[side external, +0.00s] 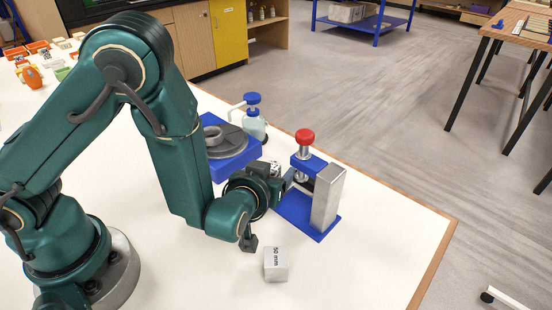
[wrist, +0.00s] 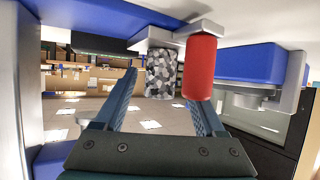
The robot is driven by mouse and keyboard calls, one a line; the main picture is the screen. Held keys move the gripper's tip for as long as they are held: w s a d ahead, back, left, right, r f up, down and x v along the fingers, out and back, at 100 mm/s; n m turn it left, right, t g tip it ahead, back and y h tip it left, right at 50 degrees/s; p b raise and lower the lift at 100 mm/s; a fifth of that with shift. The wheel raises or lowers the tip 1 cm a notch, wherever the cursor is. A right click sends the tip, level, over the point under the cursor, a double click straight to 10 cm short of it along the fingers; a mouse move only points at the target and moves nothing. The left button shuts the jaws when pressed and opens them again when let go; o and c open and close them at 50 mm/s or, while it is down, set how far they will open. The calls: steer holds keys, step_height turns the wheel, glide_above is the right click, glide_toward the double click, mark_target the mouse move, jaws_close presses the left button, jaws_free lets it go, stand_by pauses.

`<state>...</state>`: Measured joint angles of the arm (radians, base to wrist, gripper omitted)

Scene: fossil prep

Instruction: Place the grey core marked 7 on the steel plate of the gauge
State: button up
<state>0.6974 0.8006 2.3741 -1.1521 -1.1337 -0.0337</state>
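A mottled grey core (wrist: 161,75) shows beyond my fingers in the wrist view, which appears upside down. No number is readable on it. Its far end meets a steel surface (wrist: 148,40) beside blue metal; whether it rests there is unclear. The gauge has a blue base (side external: 297,213), a steel post (side external: 327,198) and a red knob (side external: 304,136). My gripper (wrist: 160,88) has its fingers apart, with a gap between the left finger and the core. In the side view my gripper (side external: 287,181) is at the left of the gauge, its fingertips mostly hidden.
A red cylinder (wrist: 200,68) covers part of my right finger in the wrist view. A steel block marked 50 mm (side external: 276,265) lies in front of the gauge. A blue stand with a round dark top (side external: 226,141) and a bottle (side external: 254,122) are behind. The front right table is clear.

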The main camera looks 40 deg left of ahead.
steer(key=shift+s+d+r, duration=0.1)
steer(key=shift+r, duration=0.1)
steer(key=shift+v, duration=3.65)
